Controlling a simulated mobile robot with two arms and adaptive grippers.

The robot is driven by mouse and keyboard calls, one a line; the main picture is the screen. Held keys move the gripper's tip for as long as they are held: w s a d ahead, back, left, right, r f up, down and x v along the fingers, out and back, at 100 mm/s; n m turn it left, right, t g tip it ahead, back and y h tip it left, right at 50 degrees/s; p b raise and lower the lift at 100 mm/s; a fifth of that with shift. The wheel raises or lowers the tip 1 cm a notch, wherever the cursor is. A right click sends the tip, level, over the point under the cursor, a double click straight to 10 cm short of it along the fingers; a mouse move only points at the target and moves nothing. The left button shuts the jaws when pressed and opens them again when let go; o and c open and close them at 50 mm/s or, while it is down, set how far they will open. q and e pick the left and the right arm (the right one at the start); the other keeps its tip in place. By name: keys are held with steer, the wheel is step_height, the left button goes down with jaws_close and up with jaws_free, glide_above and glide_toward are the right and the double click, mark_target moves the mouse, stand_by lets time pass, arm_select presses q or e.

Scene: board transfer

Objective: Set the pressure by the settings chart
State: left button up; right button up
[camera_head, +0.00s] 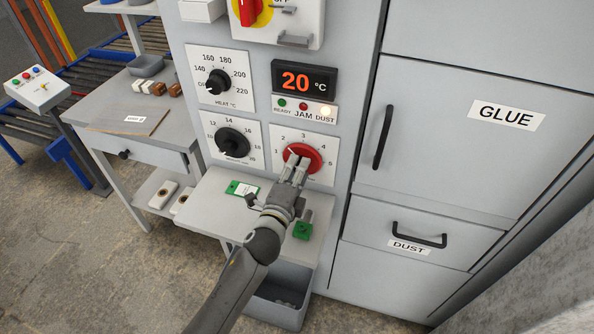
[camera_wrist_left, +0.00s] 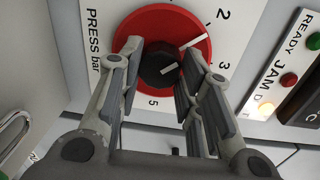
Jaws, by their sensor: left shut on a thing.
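The pressure dial, a red disc (camera_head: 315,158) with a scale from 1 to 5, is on the grey machine's front, below the temperature display. No settings chart is readable. My right gripper is out of view.
Above are the heat dial (camera_head: 217,81) and the display reading 20 °C (camera_head: 303,79); another black dial (camera_head: 233,142) is to the left. GLUE and DUST doors stand right.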

arm_select(q)
steer(key=shift+n, duration=0.3)
steer(key=o, duration=1)
steer(key=shift+o, duration=0.2)
steer(key=v, duration=1.2)
